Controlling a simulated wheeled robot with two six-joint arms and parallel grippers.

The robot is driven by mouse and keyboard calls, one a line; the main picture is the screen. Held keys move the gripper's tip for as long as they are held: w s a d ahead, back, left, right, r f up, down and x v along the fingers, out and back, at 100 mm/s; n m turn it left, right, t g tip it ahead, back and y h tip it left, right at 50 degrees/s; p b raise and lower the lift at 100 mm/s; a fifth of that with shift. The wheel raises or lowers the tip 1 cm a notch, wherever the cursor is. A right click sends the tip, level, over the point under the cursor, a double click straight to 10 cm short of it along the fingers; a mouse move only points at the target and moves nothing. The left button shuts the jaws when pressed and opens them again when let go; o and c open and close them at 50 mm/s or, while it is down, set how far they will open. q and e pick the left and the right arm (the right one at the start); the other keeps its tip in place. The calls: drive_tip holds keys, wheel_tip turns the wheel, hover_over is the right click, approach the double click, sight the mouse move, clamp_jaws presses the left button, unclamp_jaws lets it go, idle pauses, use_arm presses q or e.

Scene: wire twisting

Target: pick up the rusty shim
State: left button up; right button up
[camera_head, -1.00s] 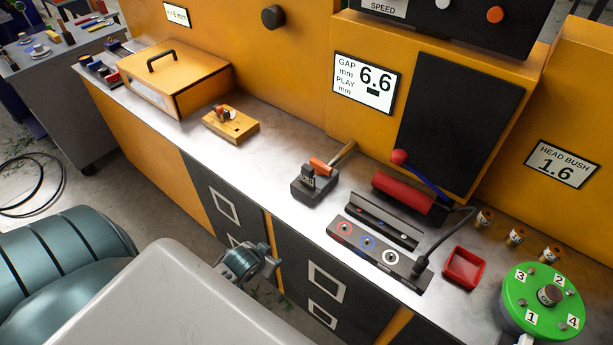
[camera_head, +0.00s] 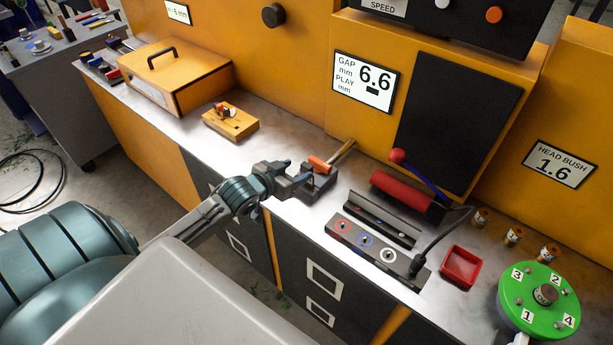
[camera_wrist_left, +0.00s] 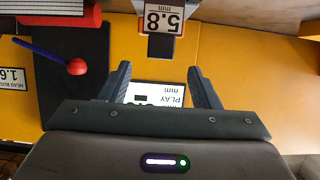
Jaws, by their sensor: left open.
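I cannot make out the rusty shim for certain in either view. A dark block (camera_head: 326,186) with an orange part (camera_head: 319,165) on it and a wooden handle (camera_head: 343,152) behind sits on the metal bench. My left gripper (camera_head: 298,179) is at this block in the head view and hides its left side; I cannot tell whether they touch. In the left wrist view the left gripper (camera_wrist_left: 160,75) is open, with nothing held between its fingers. The upside-down gap display (camera_wrist_left: 155,95) shows behind them. My right gripper is not in view.
A slotted rail with coloured rings (camera_head: 365,240), a red roller (camera_head: 402,190) and a red tray (camera_head: 461,267) are to the right. A green numbered disc (camera_head: 525,312) is at far right.

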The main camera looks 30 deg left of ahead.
sight(305, 166)
use_arm(q)
drive_tip(key=x, duration=0.3)
drive_tip(key=shift+w+p, duration=0.2)
drive_tip(key=shift+p, duration=0.1)
drive_tip(key=p+x, duration=0.1)
drive_tip(key=x, duration=0.3)
drive_tip(key=shift+w+f, duration=0.2)
drive_tip(key=shift+f, duration=0.05)
drive_tip(key=shift+s, duration=0.1)
drive_tip(key=shift+c, duration=1.2)
drive_tip(key=c, duration=0.7)
drive_tip(key=shift+c, duration=0.9)
